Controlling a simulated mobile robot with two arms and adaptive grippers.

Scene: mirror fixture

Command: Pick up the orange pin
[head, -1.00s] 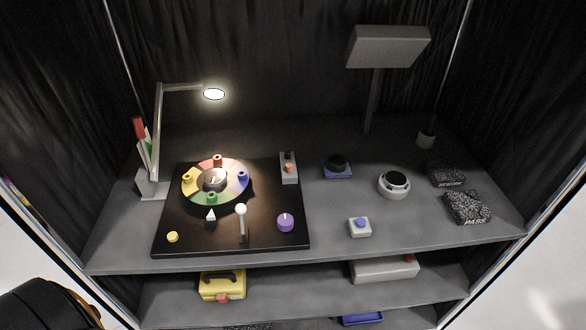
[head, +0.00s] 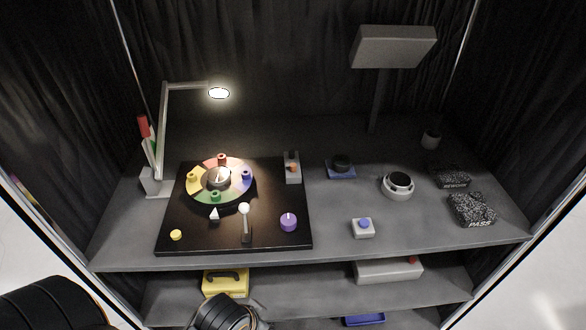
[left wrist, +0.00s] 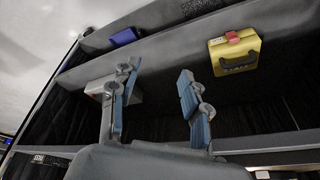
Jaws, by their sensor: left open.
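The orange pin (head: 292,168) is small and stands in a grey block (head: 293,179) at the right back of the black board (head: 275,242), on the upper shelf. A dark knob sits behind it on the same block. My left gripper (left wrist: 155,85) shows in the left wrist view with its two blue-padded fingers wide apart and nothing between them. In that view it faces the lower shelves, and the pin is not seen. In the head view only dark arm parts of mine show at the bottom left. My right gripper is not in view.
The board also bears a coloured wheel (head: 246,190), a lever (head: 245,220), a purple knob (head: 288,222) and a yellow button (head: 176,235). A lamp (head: 190,86) overhangs its back. A yellow case (head: 225,283) lies on the shelf below. Grey shelf is bare around the blue-buttoned box (head: 363,228).

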